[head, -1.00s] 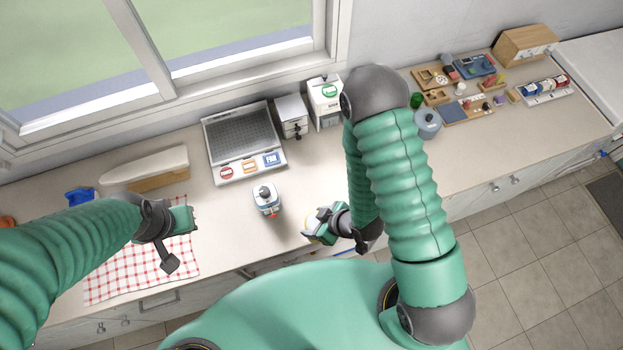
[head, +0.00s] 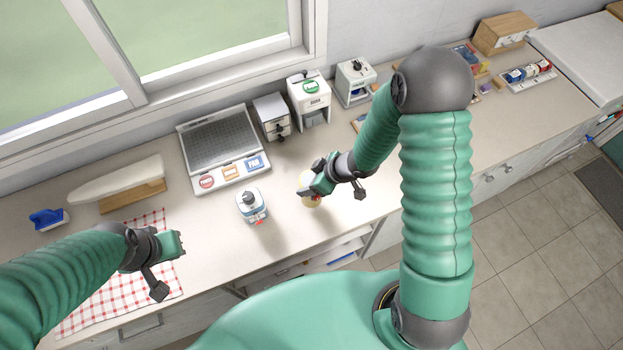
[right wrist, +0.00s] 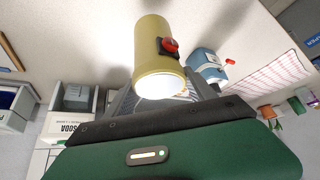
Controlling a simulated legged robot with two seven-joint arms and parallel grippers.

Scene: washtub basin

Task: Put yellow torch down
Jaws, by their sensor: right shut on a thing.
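The yellow torch (right wrist: 153,48) is a short cylinder with a red switch (right wrist: 169,45) and a bright lit end, large in the right wrist view. In the head view only bits of the torch (head: 311,202) show around my right gripper (head: 310,188). My right gripper is shut on the torch over the middle of the counter (head: 290,232). Whether the torch touches the counter is unclear. My left gripper (head: 172,244) is over the checked cloth, away from the torch; its jaw opening is not clear.
A blue and white device (head: 251,207) stands left of the torch. A grey panel with buttons (head: 222,152) and several white dispensers (head: 309,98) stand along the wall. A red checked cloth (head: 105,293) lies at left. Counter behind and in front of the torch is clear.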

